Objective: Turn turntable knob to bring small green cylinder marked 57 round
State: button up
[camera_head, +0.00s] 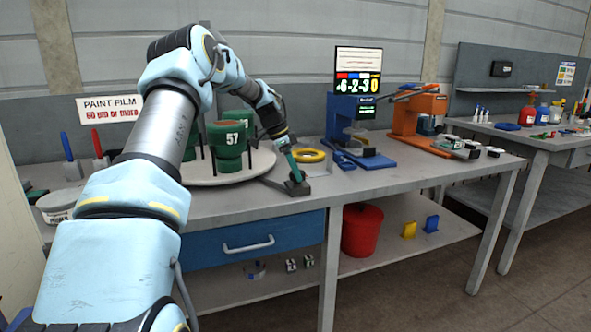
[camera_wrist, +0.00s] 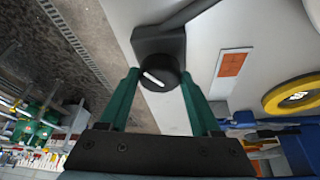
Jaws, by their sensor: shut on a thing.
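The turntable (camera_head: 262,166) is a pale round plate on the bench, partly hidden behind my arm. The green cylinder marked 57 (camera_head: 231,140) stands upright on it, facing the head camera. The turntable knob (camera_wrist: 158,79) is black and round with a white line, on a dark block. The block (camera_head: 297,188) sits at the bench's front edge, right of the turntable. My gripper (camera_wrist: 162,84) has its green fingers on both sides of the knob and is shut on it. In the head view my gripper (camera_head: 292,172) points down at the block.
A yellow ring (camera_head: 309,156) lies just right of the knob. A blue stand (camera_head: 343,120) with a display and an orange press (camera_head: 410,115) stand farther right. A blue drawer (camera_head: 249,246) and a red bucket (camera_head: 362,230) are below the bench top.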

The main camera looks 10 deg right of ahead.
dwell(0.9)
jog(key=o, duration=1.4)
jog(key=shift+c, duration=0.2)
jog(key=b+v, duration=0.1)
jog(key=v, duration=0.9)
jog(key=shift+a+r, duration=0.2)
jog(key=shift+r, duration=0.1)
jog(key=shift+w, duration=0.1)
jog(key=shift+c, duration=0.2)
